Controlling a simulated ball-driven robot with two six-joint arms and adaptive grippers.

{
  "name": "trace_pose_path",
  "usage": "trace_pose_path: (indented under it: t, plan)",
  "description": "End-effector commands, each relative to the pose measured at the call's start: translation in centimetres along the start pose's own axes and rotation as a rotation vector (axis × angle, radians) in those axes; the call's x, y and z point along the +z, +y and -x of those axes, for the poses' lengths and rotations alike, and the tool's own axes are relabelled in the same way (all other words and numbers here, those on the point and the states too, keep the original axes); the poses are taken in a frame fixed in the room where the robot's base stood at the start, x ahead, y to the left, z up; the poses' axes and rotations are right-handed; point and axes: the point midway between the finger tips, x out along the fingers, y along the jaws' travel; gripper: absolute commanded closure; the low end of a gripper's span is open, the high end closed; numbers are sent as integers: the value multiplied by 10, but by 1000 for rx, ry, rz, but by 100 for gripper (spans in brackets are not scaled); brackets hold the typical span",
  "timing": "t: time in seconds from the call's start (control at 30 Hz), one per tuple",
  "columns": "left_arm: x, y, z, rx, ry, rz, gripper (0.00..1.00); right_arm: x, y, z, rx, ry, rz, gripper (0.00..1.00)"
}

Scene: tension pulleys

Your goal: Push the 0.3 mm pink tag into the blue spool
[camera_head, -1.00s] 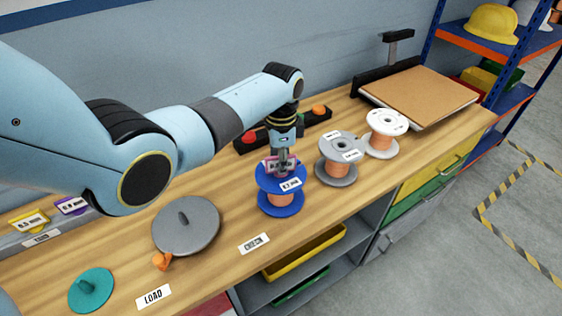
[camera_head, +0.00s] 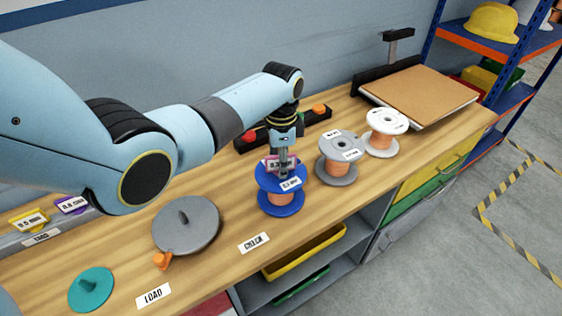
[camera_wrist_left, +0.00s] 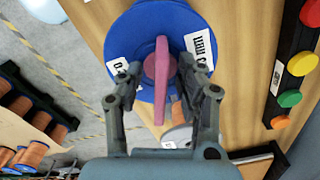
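The blue spool (camera_head: 281,209), wound with copper wire, stands upright on the bench in the head view. The pink tag (camera_head: 268,164) stands on edge at the middle of its top flange, partly hidden by the fingers. In the left wrist view the tag (camera_wrist_left: 162,80) shows nearly edge-on over the blue flange (camera_wrist_left: 118,38). My left gripper (camera_head: 283,168) points down at the tag. Its fingers (camera_wrist_left: 159,70) lie either side of the tag with gaps between, so it looks open. How deep the tag sits is hidden. My right gripper is not in view.
A grey spool (camera_head: 338,170) and a white spool (camera_head: 387,140) stand to the right. A grey disc (camera_head: 187,225) and a teal disc (camera_head: 91,288) lie to the left. A button bar (camera_head: 313,116) is behind. Yellow and purple tags (camera_head: 72,205) sit at far left.

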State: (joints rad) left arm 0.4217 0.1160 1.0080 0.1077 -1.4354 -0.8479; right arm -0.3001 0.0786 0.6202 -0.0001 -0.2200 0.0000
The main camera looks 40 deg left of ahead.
Motion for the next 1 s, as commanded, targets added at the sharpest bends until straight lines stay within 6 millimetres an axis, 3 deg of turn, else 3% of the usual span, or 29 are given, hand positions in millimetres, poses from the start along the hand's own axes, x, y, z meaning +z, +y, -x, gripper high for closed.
trace_pose_path:
  t: [0.17, 0.27, 0.7, 1.0]
  plan:
    - [0, -1, 5, -1, 1, 0, 63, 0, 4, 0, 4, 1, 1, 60]
    - [-1, -1, 18, -3, 3, 0, 63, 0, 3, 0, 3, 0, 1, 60]
    - [-1, -1, 106, -2, 1, 0, 63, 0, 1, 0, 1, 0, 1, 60]
    - [0, 0, 120, 0, 0, 0, 63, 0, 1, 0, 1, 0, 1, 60]
